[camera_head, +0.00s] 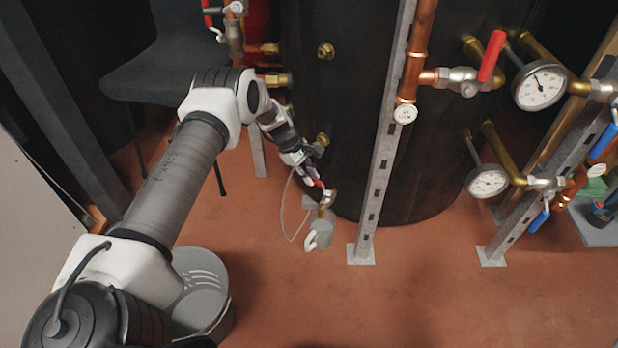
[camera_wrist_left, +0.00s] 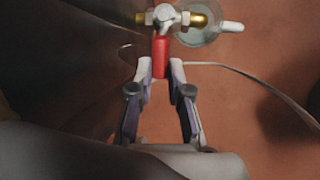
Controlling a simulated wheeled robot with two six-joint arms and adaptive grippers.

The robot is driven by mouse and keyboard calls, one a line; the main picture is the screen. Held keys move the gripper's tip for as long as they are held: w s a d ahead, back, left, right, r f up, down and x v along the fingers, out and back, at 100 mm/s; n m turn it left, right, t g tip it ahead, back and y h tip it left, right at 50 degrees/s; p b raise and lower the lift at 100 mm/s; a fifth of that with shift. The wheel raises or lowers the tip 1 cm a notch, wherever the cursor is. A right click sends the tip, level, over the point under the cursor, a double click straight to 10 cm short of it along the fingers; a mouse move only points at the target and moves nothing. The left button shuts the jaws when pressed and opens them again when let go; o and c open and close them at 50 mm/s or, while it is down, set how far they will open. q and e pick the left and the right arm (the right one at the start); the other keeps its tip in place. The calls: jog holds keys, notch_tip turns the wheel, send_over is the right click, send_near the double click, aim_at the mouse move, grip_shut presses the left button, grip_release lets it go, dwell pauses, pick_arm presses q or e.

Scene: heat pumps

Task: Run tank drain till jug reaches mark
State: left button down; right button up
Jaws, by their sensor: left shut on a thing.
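The black tank (camera_head: 345,120) stands at the back. Low on its front is a small brass drain valve (camera_head: 328,198) with a red lever (camera_wrist_left: 160,57). My left gripper (camera_head: 317,182) is shut on this lever, with its fingertips on either side of it in the left wrist view. A small grey, see-through jug (camera_head: 321,234) with a pale handle is just below the valve outlet. In the left wrist view the jug (camera_wrist_left: 205,22) shows partly behind the valve. Its mark and water level cannot be made out. My right gripper is not in view.
A grey bucket (camera_head: 217,318) stands on the floor below my left arm. A slotted metal post (camera_head: 379,165) rises right of the jug. Gauges (camera_head: 540,87) and pipes fill the right side. A thin cable (camera_head: 283,205) loops beside the gripper. The front floor is clear.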

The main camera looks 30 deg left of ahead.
pick_arm(q)
jog(key=c, duration=1.1)
grip_release()
jog(key=v, duration=1.2)
